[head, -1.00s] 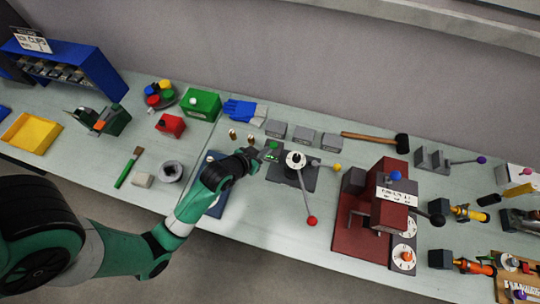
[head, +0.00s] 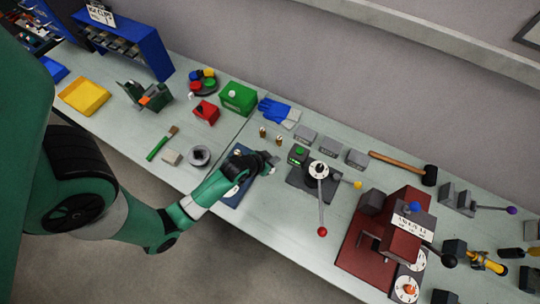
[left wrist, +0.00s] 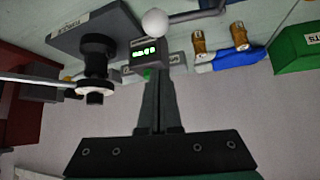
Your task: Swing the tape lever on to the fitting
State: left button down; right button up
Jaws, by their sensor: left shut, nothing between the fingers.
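My left gripper (head: 272,162) is shut and empty above the bench, left of a dark press plate. Its fingers also show in the left wrist view (left wrist: 154,82). There a white ball (left wrist: 155,22) on a grey rod (left wrist: 200,14) lies beyond the fingertips; this may be the tape lever. I cannot tell whether the fingers touch it. My right gripper is not in view.
A red-knobbed lever (head: 322,231) on a dark plate and a small green display (head: 298,155) stand right of the gripper. Two brass pieces (left wrist: 239,36) stand behind it. Grey blocks (head: 331,147) and a red machine (head: 376,245) are farther right. Bench is clear in front of the dark plate.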

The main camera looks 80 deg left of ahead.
pick_arm(q)
notch_tip(320, 180, down, 4)
jog(key=shift+s+d+f, duration=0.1)
jog(key=shift+s+f, duration=0.05)
jog(key=shift+f, duration=0.1)
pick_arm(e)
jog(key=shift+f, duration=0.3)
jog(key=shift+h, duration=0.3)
